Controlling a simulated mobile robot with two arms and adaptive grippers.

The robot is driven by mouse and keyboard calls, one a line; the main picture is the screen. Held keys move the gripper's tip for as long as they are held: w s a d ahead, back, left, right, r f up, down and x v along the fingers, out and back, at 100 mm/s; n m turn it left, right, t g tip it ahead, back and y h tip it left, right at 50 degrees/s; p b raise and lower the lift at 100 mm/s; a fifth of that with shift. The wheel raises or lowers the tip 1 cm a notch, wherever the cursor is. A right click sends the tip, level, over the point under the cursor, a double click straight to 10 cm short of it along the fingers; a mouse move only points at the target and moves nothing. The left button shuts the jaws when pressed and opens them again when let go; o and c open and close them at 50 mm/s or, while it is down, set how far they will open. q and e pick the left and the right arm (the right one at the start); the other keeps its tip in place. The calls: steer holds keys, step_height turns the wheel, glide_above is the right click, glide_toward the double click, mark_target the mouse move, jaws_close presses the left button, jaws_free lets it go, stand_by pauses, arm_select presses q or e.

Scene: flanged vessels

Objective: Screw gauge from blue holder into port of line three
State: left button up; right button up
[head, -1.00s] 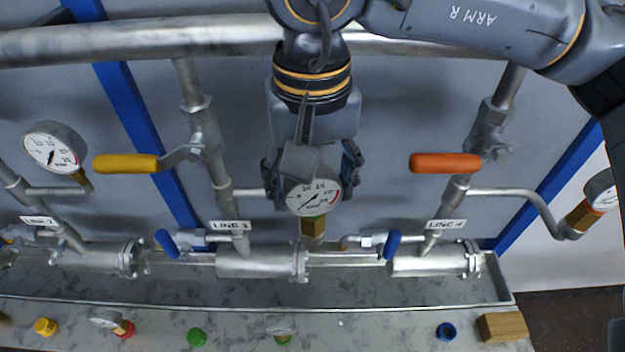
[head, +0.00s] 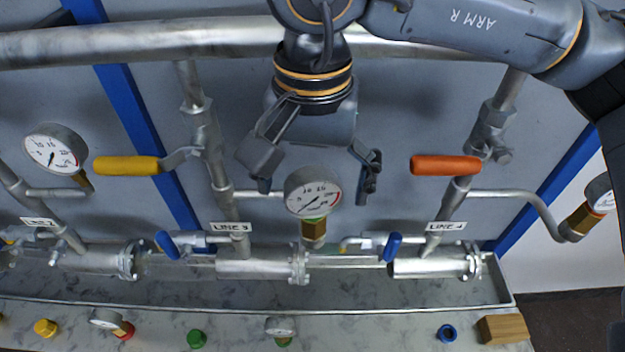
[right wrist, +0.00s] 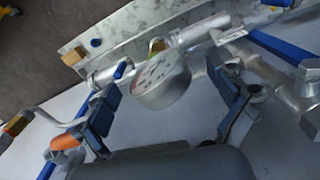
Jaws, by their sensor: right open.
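The gauge (head: 313,192), with a round white dial and a brass fitting below, stands upright at the end of the side pipe of line three, beside the LINE 3 label (head: 230,227). Its brass fitting meets the pipe end; the thread is not visible. My right gripper (head: 317,184) is open, its fingers apart on either side of the gauge and clear of it. The right wrist view also shows the gauge (right wrist: 161,82) between the spread fingers. The blue holder (head: 447,332) on the front ledge looks empty. My left gripper is not in view.
Other gauges sit on line two (head: 55,149) and line four (head: 600,194). Yellow (head: 126,165) and orange (head: 446,165) valve handles flank my right gripper. Red (head: 124,330), green and yellow holders and a wooden block (head: 503,328) are on the ledge.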

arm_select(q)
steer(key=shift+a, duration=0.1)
arm_select(e)
steer(key=shift+r, duration=0.1)
step_height(320, 180, up, 12)
steer(key=shift+f, duration=0.1)
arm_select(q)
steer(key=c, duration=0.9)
